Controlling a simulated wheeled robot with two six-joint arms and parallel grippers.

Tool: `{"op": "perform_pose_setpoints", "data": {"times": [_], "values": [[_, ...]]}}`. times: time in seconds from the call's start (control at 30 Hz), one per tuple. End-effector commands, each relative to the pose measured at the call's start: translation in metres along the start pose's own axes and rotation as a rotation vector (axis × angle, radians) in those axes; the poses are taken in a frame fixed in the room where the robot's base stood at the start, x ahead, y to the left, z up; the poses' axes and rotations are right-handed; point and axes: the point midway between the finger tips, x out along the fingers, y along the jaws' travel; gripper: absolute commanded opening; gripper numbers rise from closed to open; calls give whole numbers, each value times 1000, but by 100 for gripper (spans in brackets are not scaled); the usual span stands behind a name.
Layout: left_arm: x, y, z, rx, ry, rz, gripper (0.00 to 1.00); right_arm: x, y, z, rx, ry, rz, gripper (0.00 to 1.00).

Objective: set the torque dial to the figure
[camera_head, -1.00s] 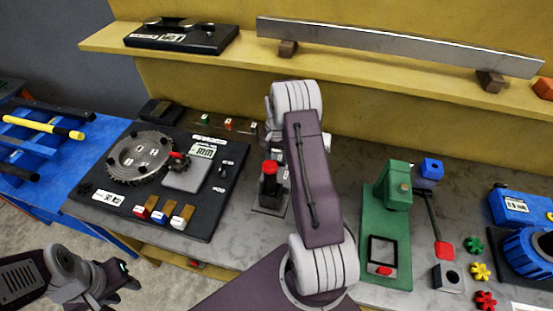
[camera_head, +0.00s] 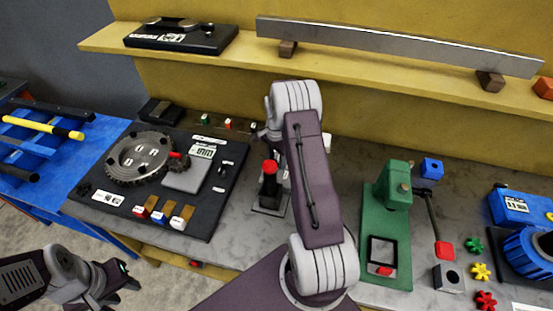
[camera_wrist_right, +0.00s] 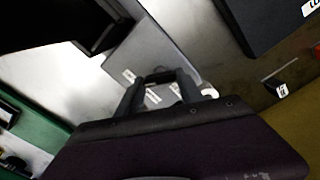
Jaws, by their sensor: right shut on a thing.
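My right gripper (camera_wrist_right: 160,82) is shut on a small dark part, probably a knob, in the right wrist view. That part is at a grey block (camera_wrist_right: 165,50) with small white labels. I cannot read a figure on it, and the fingers cover most of the held part. In the head view my right arm hides this gripper and the block at the back of the bench. My left gripper (camera_head: 118,288) is at the lower left, in front of the bench; its fingers look apart and empty.
A black board (camera_head: 225,180) with a toothed wheel (camera_head: 138,160) lies left on the bench. A black stand with a red top (camera_head: 270,168) is close beside my right arm. A green press (camera_head: 392,190) stands to its right. A shelf (camera_head: 240,65) runs above.

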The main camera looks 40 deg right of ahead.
Motion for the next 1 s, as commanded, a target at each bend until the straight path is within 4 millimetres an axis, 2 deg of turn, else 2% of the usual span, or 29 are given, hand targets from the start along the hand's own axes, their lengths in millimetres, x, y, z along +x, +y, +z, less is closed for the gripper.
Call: {"op": "perform_pose_setpoints", "data": {"times": [0.33, 0.37, 0.43, 0.77, 0.87, 1.0], "values": [[0, 0, 0, 0, 0, 0, 36, 0, 0, 0, 2, 0, -1, 3], [0, 0, 0, 0, 0, 0, 36, 0, 0, 0, 2, 0, -1, 46], [0, 0, 0, 0, 0, 0, 36, 0, 0, 0, 2, 0, -1, 65], [1, 0, 0, 0, 0, 0, 36, -2, -1, 0, 2, 1, -2, 65], [6, 0, 1, 0, 0, 0, 36, -15, -1, -1, 2, 3, -5, 65], [13, 0, 1, 0, 0, 0, 36, -47, -1, 0, 2, 4, -6, 65]]}}
